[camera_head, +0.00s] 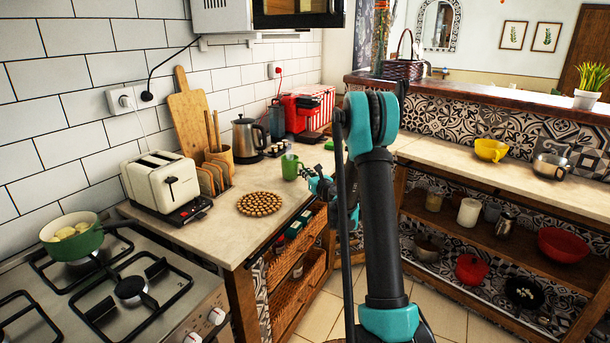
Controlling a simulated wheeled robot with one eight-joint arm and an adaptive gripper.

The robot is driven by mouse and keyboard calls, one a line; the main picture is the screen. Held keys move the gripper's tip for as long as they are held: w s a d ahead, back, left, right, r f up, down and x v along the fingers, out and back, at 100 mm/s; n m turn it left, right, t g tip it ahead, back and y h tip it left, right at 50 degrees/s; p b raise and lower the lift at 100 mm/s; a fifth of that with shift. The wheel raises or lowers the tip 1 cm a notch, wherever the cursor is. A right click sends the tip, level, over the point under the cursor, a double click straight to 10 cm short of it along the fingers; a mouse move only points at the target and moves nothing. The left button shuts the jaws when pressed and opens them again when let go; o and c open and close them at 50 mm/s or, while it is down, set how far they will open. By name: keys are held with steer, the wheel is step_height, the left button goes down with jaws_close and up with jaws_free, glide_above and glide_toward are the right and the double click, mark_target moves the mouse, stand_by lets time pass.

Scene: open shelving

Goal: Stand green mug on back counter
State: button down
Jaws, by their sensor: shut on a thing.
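The green mug (290,167) is upright at the counter (243,230) along the white-tiled wall, near that counter's right edge. My gripper (303,170) comes in from the right, low and level, and is shut on the mug's right side. The fingertips are small and partly merge with the mug. I cannot tell whether the mug's base touches the counter top or hangs just above it. My arm's dark link hides part of the corner where the counters meet.
A round brown trivet (261,204) lies left of the mug. A kettle (247,140), a toaster (162,182) and a red striped machine (307,108) stand along the wall. A stove (190,295) is at front left. A second counter (480,165) holds a yellow pot (491,150).

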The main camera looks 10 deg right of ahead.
steer(key=shift+f, duration=0.35)
steer(key=shift+f, duration=0.15)
steer(key=c, duration=1.7)
jaws_free()
